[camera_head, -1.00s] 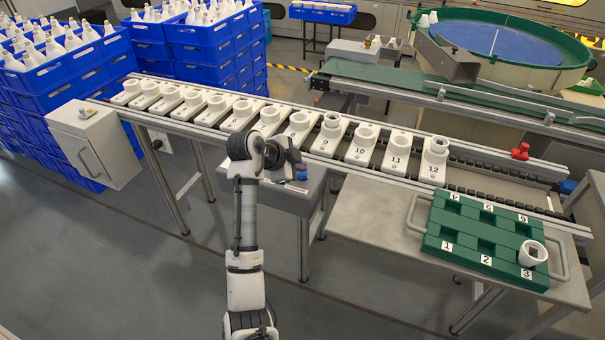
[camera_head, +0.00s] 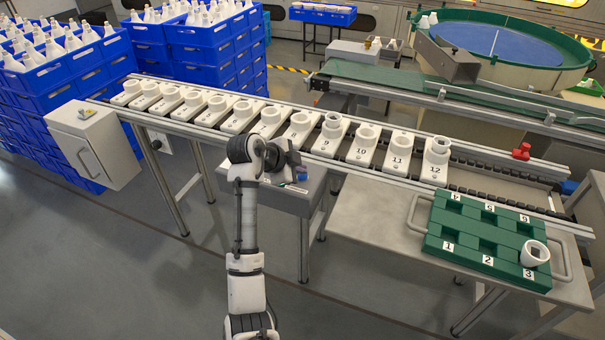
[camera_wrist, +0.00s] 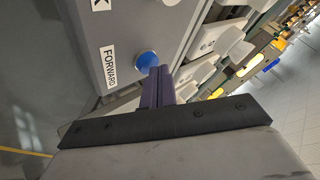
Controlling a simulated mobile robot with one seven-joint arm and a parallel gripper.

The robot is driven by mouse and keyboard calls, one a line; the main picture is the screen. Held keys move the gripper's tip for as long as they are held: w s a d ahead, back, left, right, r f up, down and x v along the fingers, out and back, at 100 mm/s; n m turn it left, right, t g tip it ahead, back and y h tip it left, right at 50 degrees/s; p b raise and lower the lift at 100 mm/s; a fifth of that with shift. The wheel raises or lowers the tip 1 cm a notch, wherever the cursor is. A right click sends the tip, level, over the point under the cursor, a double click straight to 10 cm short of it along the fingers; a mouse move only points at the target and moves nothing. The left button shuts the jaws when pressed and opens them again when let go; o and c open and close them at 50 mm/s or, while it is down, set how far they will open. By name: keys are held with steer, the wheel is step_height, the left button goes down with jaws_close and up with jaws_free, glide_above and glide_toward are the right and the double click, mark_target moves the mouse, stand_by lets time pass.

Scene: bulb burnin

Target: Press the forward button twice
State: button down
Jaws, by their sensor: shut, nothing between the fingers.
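The forward button is a round blue button (camera_wrist: 147,61) beside a white label reading FORWARD (camera_wrist: 110,67) on a grey control box, in the wrist view. My gripper (camera_wrist: 159,72) is shut and empty, its dark fingertips right at the button's edge and overlapping it in the picture. I cannot tell whether they touch it or press it. In the head view my gripper (camera_head: 296,166) is over the grey box (camera_head: 312,190) at the conveyor's front side. A bit of blue (camera_head: 304,177) shows there beside the fingers.
Numbered white holders stand in a row on the conveyor (camera_head: 465,182) just behind the box. A green tray (camera_head: 463,245) with numbered pockets lies on the side table at right, a white piece in pocket 3. Stacked blue crates (camera_head: 95,70) stand at left.

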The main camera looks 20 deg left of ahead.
mark_target(299, 177)
stand_by(0.3)
steer(key=shift+r+p, duration=0.55)
steer(key=shift+r, duration=0.35)
steer(key=shift+r+p, duration=1.6)
steer(key=shift+r, duration=0.95)
steer(key=shift+f, duration=0.1)
